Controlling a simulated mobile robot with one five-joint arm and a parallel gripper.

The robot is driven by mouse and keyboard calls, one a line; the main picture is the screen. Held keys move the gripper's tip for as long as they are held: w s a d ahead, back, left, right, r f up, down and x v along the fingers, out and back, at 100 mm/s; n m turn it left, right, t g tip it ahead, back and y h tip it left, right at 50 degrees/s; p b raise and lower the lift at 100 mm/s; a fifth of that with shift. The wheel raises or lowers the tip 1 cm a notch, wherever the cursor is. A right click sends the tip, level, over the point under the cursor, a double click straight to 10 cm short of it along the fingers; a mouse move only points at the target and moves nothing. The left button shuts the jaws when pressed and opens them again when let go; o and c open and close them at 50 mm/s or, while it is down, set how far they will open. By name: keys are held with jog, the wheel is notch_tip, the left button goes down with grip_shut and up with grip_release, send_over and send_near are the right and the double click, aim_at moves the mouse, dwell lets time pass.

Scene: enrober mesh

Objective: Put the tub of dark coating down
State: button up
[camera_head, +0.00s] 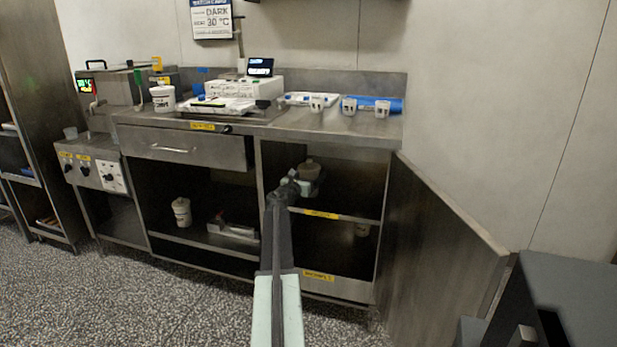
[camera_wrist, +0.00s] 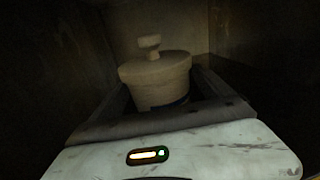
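The tub, a squat pale pot with a knobbed lid (camera_wrist: 154,72), stands upright between the two fingers of my gripper (camera_wrist: 165,98) in the wrist view. The fingers lie close along both sides of its body, below the lid rim. In the head view the tub (camera_head: 309,169) is inside the open right-hand cabinet bay, above the upper shelf (camera_head: 350,215). My gripper (camera_head: 296,184) reaches in from the front. The tub's base is hidden, so I cannot tell whether it touches the shelf. Its contents are not visible.
The cabinet door (camera_head: 440,255) stands open to the right. The shelf has bare room right of the tub. A white tub (camera_head: 181,211) stands in the left bay. The worktop (camera_head: 340,128) holds cups and equipment.

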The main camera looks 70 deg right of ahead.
jog(key=shift+r, duration=0.25)
jog(key=a, duration=0.7)
jog(key=w+a, duration=0.1)
jog(key=a, duration=0.3)
jog(key=shift+a+f, duration=0.15)
jog(key=shift+a, duration=0.15)
jog(key=shift+w+a, duration=0.15)
jog(key=shift+a, duration=0.05)
